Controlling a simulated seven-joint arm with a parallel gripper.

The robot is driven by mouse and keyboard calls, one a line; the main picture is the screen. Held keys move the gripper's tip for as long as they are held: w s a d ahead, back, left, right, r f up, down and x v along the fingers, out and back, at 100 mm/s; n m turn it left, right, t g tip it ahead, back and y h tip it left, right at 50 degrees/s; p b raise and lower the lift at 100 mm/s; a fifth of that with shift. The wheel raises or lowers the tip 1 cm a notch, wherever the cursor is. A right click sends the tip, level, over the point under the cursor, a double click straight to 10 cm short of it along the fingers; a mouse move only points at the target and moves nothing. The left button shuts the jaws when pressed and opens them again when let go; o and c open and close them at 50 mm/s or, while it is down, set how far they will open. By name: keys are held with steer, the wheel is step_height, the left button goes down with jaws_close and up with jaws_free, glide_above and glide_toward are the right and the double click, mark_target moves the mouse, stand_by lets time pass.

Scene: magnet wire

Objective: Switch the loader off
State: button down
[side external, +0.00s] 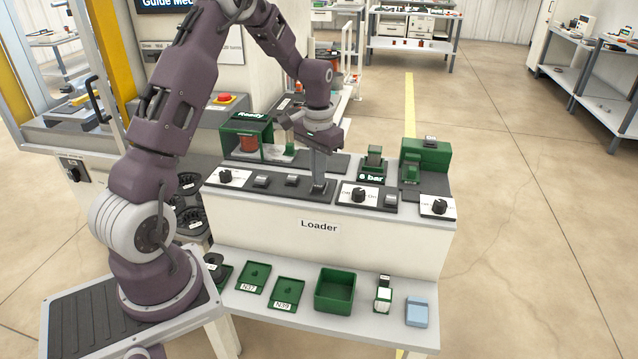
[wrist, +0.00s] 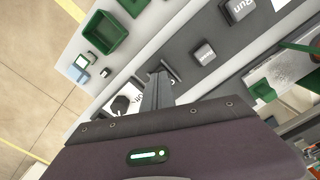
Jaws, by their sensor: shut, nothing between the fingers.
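The loader (side external: 405,245) is a white cabinet with a "Loader" label on its front. Its sloping top edge carries a dark control strip with rotary knobs on white plates and several grey rocker switches. One knob (side external: 359,195) is right of my gripper, and it shows in the wrist view (wrist: 121,104). Rocker switches (side external: 292,181) are left of my gripper; one also shows in the wrist view (wrist: 203,52). My gripper (side external: 319,188) is shut and empty, pointing down at the strip between them. The wrist view (wrist: 157,74) shows its fingertips covering part of the strip; contact is unclear.
Green fixtures stand on top, including a "Ready" housing (side external: 246,117), a "6 bar" unit (side external: 371,176) and a green block (side external: 427,155). The lower shelf (side external: 245,309) holds a green bin (side external: 333,311), green trays and a blue item (side external: 416,312). The floor at right is open.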

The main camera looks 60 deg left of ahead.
steer(key=shift+f, duration=0.65)
steer(key=shift+r, duration=3.55)
steer(key=shift+d, duration=0.1)
steer(key=s+d+r+m+t, duration=0.2)
steer(key=s+d+r+t, duration=0.1)
steer(key=s+d+r, duration=0.9)
steer(key=s+d+r+m+t, duration=0.1)
steer(key=s+d+t, duration=0.1)
steer(key=s+d, duration=0.6)
steer(key=s, duration=0.4)
steer(key=shift+d+t, duration=0.25)
steer(key=shift+t, duration=0.05)
steer(key=shift+r, duration=0.15)
